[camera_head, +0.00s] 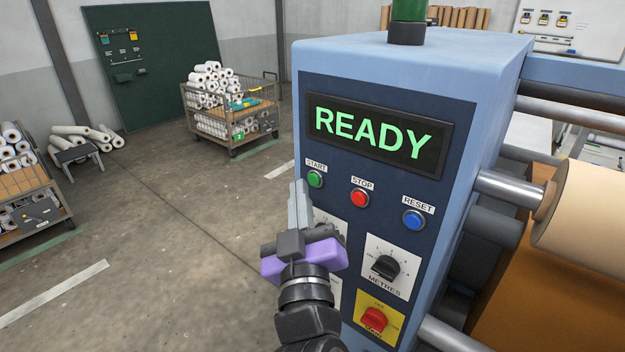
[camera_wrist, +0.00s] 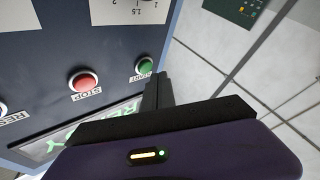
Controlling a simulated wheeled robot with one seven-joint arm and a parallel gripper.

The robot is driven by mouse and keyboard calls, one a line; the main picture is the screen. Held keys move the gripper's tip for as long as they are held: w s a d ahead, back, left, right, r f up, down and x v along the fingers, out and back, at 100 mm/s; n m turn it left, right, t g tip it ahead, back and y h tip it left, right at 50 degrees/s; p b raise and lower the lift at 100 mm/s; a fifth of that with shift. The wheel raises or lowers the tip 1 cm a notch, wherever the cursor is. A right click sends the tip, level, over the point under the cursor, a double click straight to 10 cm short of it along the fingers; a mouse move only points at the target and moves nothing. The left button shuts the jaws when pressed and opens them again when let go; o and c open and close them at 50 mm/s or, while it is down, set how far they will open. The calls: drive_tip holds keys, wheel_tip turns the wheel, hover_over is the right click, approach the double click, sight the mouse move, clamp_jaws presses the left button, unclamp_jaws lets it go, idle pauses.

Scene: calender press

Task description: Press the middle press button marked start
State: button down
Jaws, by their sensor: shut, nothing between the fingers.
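The press panel (camera_head: 335,250) is dark blue with a row of three buttons. The green button (camera_head: 315,179) under the START label is at the left of the row, not the middle. The red button (camera_head: 360,198) marked STOP is in the middle, and the blue button (camera_head: 413,219) marked RESET is at the right. My gripper (camera_head: 298,186) is shut and empty, its fingertips just below and left of the green button. In the wrist view the green button (camera_wrist: 145,66) is just beyond the fingers, with the red button (camera_wrist: 83,81) to its left. Contact cannot be told.
A lit display (camera_head: 373,136) reads READY above the buttons. A METRES dial (camera_head: 385,265) and a red knob on yellow (camera_head: 375,319) sit below. Paper rolls (camera_head: 585,210) are at the right.

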drive_tip(key=shift+w+d, duration=0.1)
drive_tip(key=shift+w, duration=0.05)
drive_tip(key=shift+w+d, duration=0.15)
idle(0.4)
drive_tip(key=shift+w+d, duration=0.25)
drive_tip(key=shift+w, duration=0.05)
idle(0.7)
drive_tip(key=shift+s+a, duration=0.1)
drive_tip(key=shift+s+a+b, duration=0.4)
drive_tip(key=shift+s+b, duration=0.1)
idle(0.4)
drive_tip(key=shift+s+a+b, duration=0.7)
drive_tip(key=shift+s+a, duration=0.1)
drive_tip(key=shift+s, duration=0.2)
drive_tip(key=shift+s+a+b, duration=0.65)
drive_tip(key=shift+s+a, duration=0.1)
drive_tip(key=shift+s, duration=0.25)
drive_tip(key=shift+r, duration=0.1)
